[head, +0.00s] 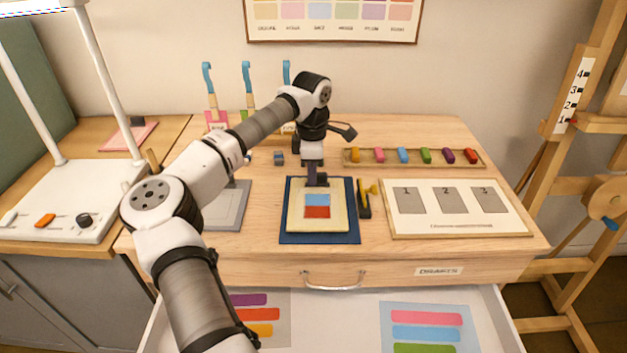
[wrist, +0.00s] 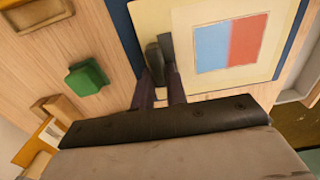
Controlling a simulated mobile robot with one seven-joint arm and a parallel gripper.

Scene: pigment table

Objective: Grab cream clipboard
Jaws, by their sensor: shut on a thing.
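The cream clipboard (head: 335,222) lies on a dark blue mat (head: 291,237) on the wooden table in the head view. It carries a sheet with a blue and a red block of colour. My gripper (head: 317,180) is at its far edge, pointing down. In the wrist view the clipboard (wrist: 185,75) fills the upper middle, with a dark clip at its edge. My gripper (wrist: 162,78) is shut on the clipboard at that clip. The exact contact of the fingertips is partly hidden.
A rack of several coloured pigment blocks (head: 484,161) lies behind to the right. A black and yellow tool (head: 364,204) lies close beside the mat. A numbered board (head: 459,228) lies further right, and a grey board (head: 236,214) lies left. The drawer (head: 350,306) below is open.

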